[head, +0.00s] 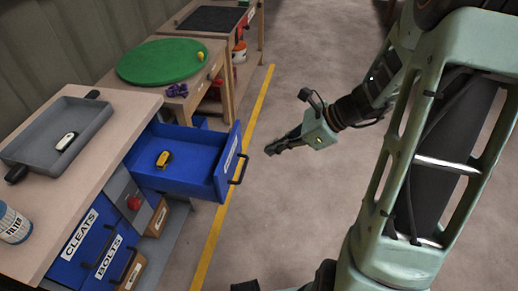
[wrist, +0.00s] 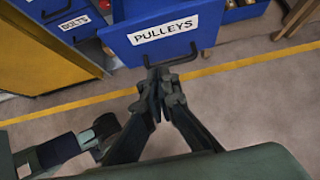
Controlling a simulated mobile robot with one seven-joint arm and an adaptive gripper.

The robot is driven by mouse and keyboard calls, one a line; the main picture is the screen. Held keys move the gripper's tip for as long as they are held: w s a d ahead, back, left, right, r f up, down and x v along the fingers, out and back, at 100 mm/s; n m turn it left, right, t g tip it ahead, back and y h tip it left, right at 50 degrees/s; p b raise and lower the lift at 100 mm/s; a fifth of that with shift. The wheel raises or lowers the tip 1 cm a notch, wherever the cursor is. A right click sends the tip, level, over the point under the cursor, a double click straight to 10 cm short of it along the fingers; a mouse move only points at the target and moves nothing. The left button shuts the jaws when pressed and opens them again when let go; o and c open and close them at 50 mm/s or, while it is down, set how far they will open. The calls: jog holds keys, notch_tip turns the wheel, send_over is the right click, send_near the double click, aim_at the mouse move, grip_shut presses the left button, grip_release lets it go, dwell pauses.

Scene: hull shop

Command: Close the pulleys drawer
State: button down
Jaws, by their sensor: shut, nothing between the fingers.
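The pulleys drawer (head: 184,180) is blue and stands pulled out from the bench in the head view.
The CLEATS drawer (head: 85,231) and BOLTS drawer (head: 108,257) sit below the bench top (head: 112,120). A grey tray (head: 92,133) and a filter can (head: 12,224) stand on top. A green round mat (head: 160,61) lies farther back. The floor right of the yellow line (head: 231,175) is clear.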

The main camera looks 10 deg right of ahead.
aim_at(230, 159)
jog(key=shift+w+a+f+b, duration=0.6)
jog(key=shift+a+f, duration=0.4)
jog(key=shift+a, duration=0.55)
jog(key=shift+w+a+f+b, duration=0.5)
jog(key=shift+a+f, duration=0.5)
jog(key=shift+a, duration=0.6)
jog(key=shift+w+a+f+b, duration=0.6)
jog(key=shift+a+f, duration=0.4)
jog(key=shift+a, duration=0.55)
jog(key=shift+w+a, duration=0.15)
jog(key=shift+a, duration=0.3)
jog(key=w+a+p, duration=0.3)
jog(key=w+a, duration=0.2)
jog(key=a, duration=0.8)
jog(key=w+a+p, duration=0.3)
jog(key=w+a, duration=0.2)
jog(key=a, duration=0.9)
jog(key=shift+a+r+p, duration=0.15)
jog(key=shift+p, duration=0.15)
jog(key=shift+a+r, duration=0.1)
